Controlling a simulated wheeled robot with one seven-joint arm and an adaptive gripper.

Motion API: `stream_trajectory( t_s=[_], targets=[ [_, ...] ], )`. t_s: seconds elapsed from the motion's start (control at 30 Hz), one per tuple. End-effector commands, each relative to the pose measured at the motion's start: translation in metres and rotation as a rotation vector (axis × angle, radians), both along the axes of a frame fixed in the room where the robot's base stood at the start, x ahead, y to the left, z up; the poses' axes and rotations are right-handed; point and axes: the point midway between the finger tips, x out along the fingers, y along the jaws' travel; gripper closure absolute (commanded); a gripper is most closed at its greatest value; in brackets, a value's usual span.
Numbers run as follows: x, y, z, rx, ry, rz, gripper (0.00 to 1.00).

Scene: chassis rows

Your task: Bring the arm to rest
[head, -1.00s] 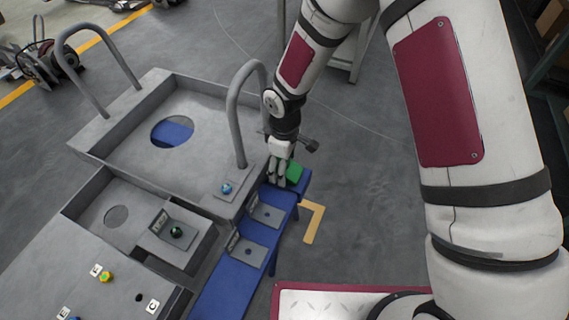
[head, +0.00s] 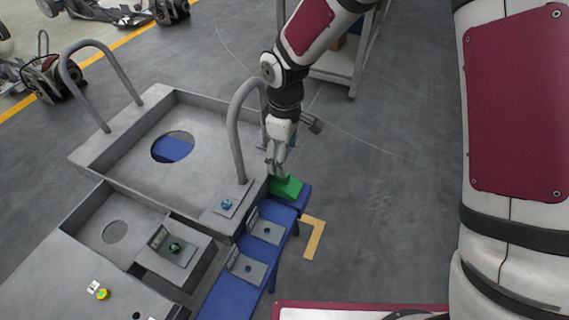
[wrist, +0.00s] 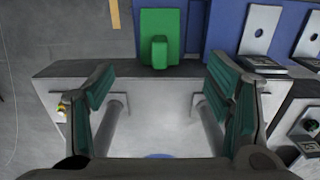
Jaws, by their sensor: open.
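My gripper (head: 276,163) is above the end of the blue bench beside the grey chassis, close to the right-hand tube handle. In the wrist view my gripper (wrist: 160,105) is open, its two green-padded fingers wide apart with nothing between them. A green block with a raised grip (head: 287,187) lies on the blue bench just below my gripper. It also shows in the wrist view (wrist: 149,24), beyond the fingertips and apart from them.
The grey chassis (head: 108,150) has two tall tube handles, the nearer one (head: 234,125) close to my gripper. Grey plates with holes (head: 266,231) lie along the blue bench (head: 231,300). A grey rack (head: 347,72) stands behind. Floor at right is clear.

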Motion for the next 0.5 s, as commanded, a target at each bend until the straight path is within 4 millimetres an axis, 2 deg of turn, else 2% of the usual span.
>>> stream_trajectory(
  t_s=[0.13, 0.5],
  targets=[
    [0.0, 0.0002, 0.0079, 0.001, 0.0, 0.0, 0.27],
    [-0.0001, 0.0003, 0.0083, 0.0, 0.0, 0.0, 0.27]
  ],
)
